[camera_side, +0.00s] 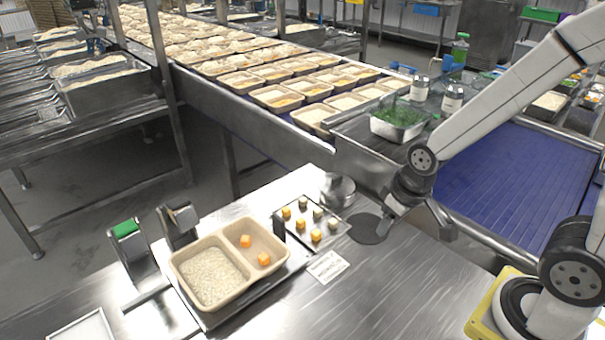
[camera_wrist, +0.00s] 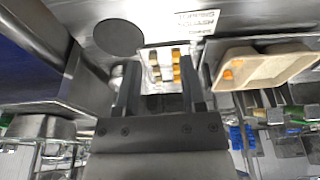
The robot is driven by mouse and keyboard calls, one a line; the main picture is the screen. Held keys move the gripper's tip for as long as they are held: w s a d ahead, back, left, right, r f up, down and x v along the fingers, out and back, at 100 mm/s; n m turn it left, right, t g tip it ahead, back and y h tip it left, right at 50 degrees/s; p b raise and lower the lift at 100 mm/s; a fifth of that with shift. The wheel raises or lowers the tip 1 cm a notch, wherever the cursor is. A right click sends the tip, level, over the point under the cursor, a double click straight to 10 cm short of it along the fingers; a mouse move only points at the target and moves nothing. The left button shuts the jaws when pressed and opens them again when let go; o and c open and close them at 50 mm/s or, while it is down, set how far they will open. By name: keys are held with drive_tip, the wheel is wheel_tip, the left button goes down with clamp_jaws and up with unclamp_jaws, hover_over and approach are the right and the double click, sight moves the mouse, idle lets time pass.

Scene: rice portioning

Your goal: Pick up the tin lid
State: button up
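A round, shiny metal tin (camera_side: 338,191) stands on the steel table behind the small tray of cubes. Its top looks closed and flat, but I cannot make out a separate lid edge. My gripper (camera_side: 388,208) is to the right of the tin, above the table and apart from it. In the wrist view my gripper (camera_wrist: 160,92) has its two fingers spread with a gap between them, and nothing is clearly held. I cannot clearly pick out the tin or its lid in that view.
A dark flat disc (camera_side: 368,229) lies beside the tray of cubes (camera_side: 343,229). A two-part food tray (camera_side: 173,263) with rice and orange cubes stands to the left. A white label (camera_side: 327,267) lies in front.

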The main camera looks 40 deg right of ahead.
drive_tip(key=shift+w, duration=0.15)
drive_tip(key=m+g, duration=0.2)
drive_tip(key=m, duration=1.6)
hover_over(337, 177)
drive_tip(key=shift+s+d+f, duration=0.1)
drive_tip(key=shift+s+f, duration=0.05)
drive_tip(key=shift+f, duration=0.45)
drive_tip(key=shift+s+d+f, duration=0.1)
drive_tip(key=shift+s+f, duration=0.05)
drive_tip(key=shift+f, duration=0.4)
drive_tip(key=shift+a, duration=0.1)
drive_tip(key=shift+w+f, duration=0.1)
drive_tip(key=shift+f, duration=1.2)
drive_tip(key=shift+w+f, duration=0.2)
drive_tip(key=shift+f, duration=2.4)
